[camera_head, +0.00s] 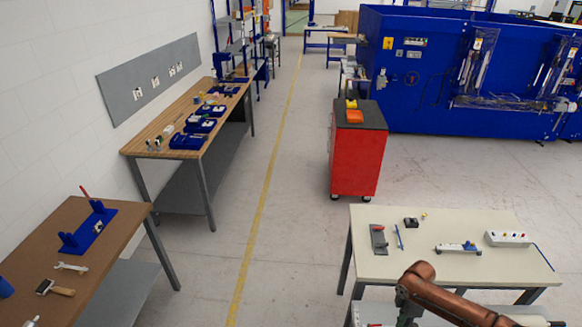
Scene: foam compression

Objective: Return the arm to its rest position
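My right arm (450,300), copper-coloured with dark joints, comes in from the lower right. It is bent over the near part of the cream table (375,265), and its dark end section runs down toward the bottom edge of the picture. I see no fingertips on it, so the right gripper is not in view. My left arm and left gripper are not in view. Whether the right arm touches anything below is hidden.
A red cabinet (357,160) stands behind. A brown bench (110,245) is at left; the middle floor is clear.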

